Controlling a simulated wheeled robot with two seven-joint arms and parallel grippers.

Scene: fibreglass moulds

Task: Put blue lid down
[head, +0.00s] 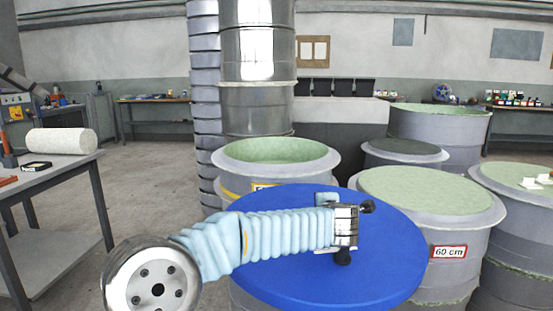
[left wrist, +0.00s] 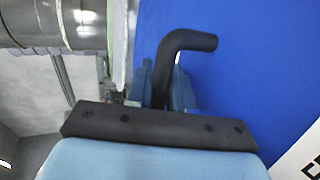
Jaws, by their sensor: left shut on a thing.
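The large blue lid (head: 300,282) is a flat round disc at the lower middle of the head view, roughly level. It fills much of the left wrist view (left wrist: 250,80). Its black bent handle (left wrist: 186,42) sits between the fingers of my left gripper (left wrist: 162,92), which is shut on it. In the head view, my left gripper (head: 348,228) is over the lid, with black handle ends (head: 343,257) showing beside it. A grey drum (head: 240,298) shows under the lid's left edge; whether the lid touches it is hidden. My right gripper is not in view.
A drum with a green inside (head: 275,150) stands just behind the lid. A drum labelled 60 cm (head: 430,190) stands close at right, with more drums beyond. A work table (head: 75,165) with a white roll (head: 62,141) is at left. Floor between is clear.

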